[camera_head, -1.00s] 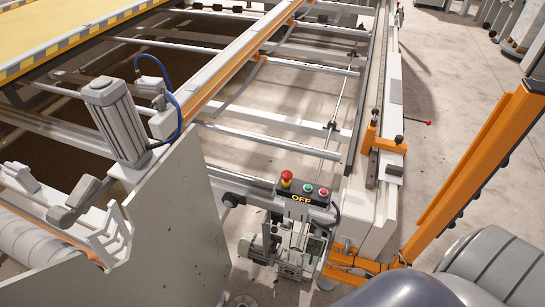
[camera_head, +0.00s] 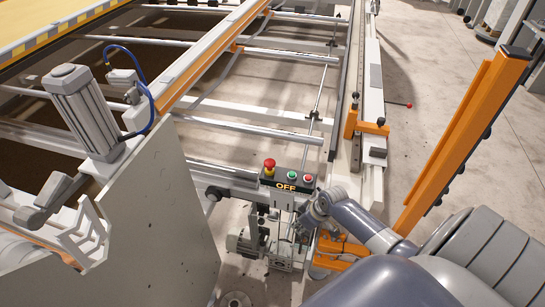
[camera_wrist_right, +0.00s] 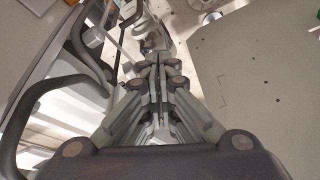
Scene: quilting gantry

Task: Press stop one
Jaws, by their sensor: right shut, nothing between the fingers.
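A small dark control box (camera_head: 262,181) sits on the machine's end rail and carries an "OFF" label. On it are a red mushroom button (camera_head: 269,166) on a yellow base, a green button (camera_head: 292,175) and a flat red button (camera_head: 308,178). I see no "stop one" lettering. My left gripper is not in view.
A motor unit (camera_head: 243,242) hangs under the rail. A tall white side panel (camera_head: 165,215) stands left of it. An orange post (camera_head: 465,145) rises at the right. Orange-and-white gantry rails run behind the box.

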